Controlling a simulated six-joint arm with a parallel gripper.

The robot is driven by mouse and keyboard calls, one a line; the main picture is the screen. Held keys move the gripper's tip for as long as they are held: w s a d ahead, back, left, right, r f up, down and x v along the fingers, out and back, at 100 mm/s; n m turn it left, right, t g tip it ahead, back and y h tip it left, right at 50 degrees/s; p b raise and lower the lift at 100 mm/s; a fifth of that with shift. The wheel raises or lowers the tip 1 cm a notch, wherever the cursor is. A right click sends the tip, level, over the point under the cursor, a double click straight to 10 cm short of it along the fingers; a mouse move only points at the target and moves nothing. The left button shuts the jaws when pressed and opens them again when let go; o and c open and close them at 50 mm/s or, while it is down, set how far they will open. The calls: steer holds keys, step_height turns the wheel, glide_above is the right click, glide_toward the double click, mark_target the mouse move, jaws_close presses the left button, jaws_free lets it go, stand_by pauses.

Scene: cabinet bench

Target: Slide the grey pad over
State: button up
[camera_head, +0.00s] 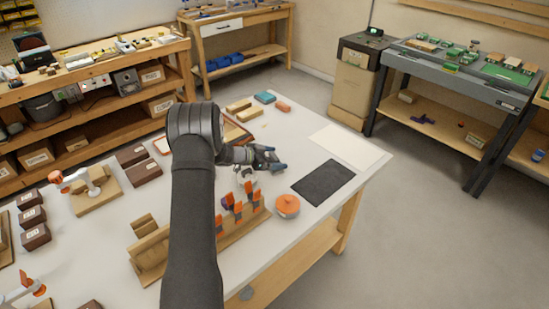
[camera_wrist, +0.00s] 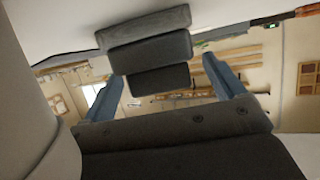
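A dark grey pad (camera_head: 323,182) lies flat on the white bench near its right edge, next to a pale rectangle (camera_head: 352,147). My gripper (camera_head: 275,160) is left of the pad and apart from it. In the wrist view my two blue fingers (camera_wrist: 165,85) stand wide apart. Stepped dark grey blocks show beyond and above them in that view (camera_wrist: 150,45); I cannot tell what they are. I see nothing held between the fingers. The gripper's height above the bench is hard to judge.
An orange round lidded thing (camera_head: 287,206) stands just left of the pad's near corner. A wooden rack (camera_head: 240,222) with orange-handled tools is beside it. Small blocks (camera_head: 250,107) lie at the back. The bench's right edge is close to the pad.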

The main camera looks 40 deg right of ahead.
steer(key=v, duration=1.7)
steer(key=shift+a, duration=0.3)
steer(key=x, duration=1.7)
steer(key=shift+w+r, duration=0.1)
